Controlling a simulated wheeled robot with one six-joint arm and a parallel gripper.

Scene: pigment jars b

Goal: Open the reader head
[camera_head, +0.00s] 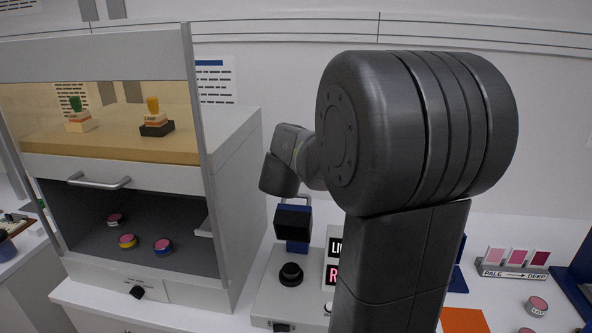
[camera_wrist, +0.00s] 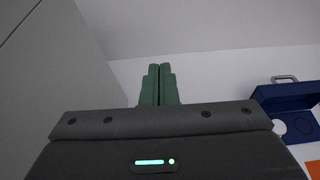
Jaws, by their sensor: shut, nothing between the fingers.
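A pale instrument (camera_head: 268,308) stands on the bench just right of the cabinet, and I take it to be the reader. Its dark blue and black head (camera_head: 293,222), with a grey loop handle on top, stands at the back of the base. A round black part (camera_head: 291,274) sits on the base in front of it. My gripper (camera_wrist: 160,85) shows green fingers shut and empty in the wrist view. My wrist is above the head in the camera_head view; the fingertips are hidden there.
A cabinet (camera_head: 246,185) with jars inside stands at left. My arm partly hides lit signs (camera_head: 333,247). At right are an orange mat (camera_head: 464,321), a swatch stand (camera_head: 513,270) and loose jars (camera_head: 536,306). A blue handled object (camera_wrist: 287,98) shows in the wrist view.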

